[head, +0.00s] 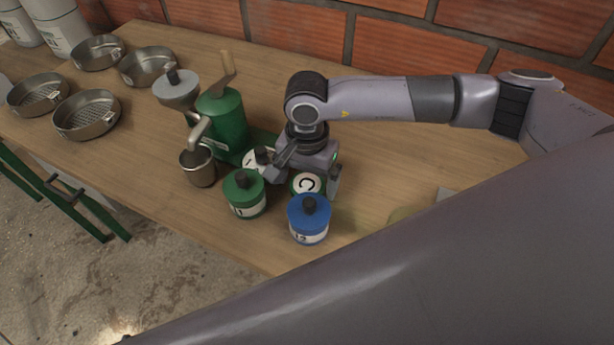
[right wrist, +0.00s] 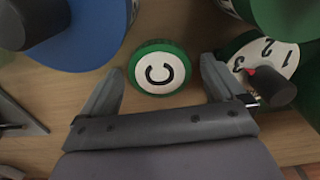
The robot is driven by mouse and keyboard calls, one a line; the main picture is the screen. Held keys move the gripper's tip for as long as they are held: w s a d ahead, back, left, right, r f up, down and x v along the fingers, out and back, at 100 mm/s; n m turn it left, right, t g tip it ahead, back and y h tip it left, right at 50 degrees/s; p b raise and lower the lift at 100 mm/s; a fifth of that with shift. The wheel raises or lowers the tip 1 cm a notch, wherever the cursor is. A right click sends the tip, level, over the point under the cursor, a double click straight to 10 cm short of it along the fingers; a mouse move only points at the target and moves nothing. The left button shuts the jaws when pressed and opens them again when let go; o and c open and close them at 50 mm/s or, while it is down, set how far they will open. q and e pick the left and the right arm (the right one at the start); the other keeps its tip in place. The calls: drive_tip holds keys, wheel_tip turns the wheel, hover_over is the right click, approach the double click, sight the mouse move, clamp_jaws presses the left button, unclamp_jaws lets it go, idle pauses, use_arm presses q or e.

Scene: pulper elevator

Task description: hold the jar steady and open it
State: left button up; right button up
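A green jar (head: 244,193) with a dark knob on its lid stands upright near the table's front edge. A blue jar (head: 309,220) with a similar knob stands to its right; both look closed. My right gripper (head: 306,177) points down behind the two jars. It is open, with its fingers on either side of a low green round piece with a white top marked C (head: 308,184). In the right wrist view this C piece (right wrist: 160,69) lies between the spread fingers (right wrist: 162,78), with gaps showing. The blue jar (right wrist: 70,32) and green jar (right wrist: 278,20) flank it. My left gripper is out of view.
A green machine (head: 222,122) with a spout and a metal cup (head: 198,167) stands left of my right gripper. Its numbered dial (right wrist: 262,58) is close to one finger. Several metal sieves (head: 88,114) lie at the left. A brick wall (head: 400,32) bounds the back.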

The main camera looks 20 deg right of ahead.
sight(307, 184)
wheel_tip(307, 184, up, 12)
drive_tip(key=shift+r, duration=0.15)
idle(0.4)
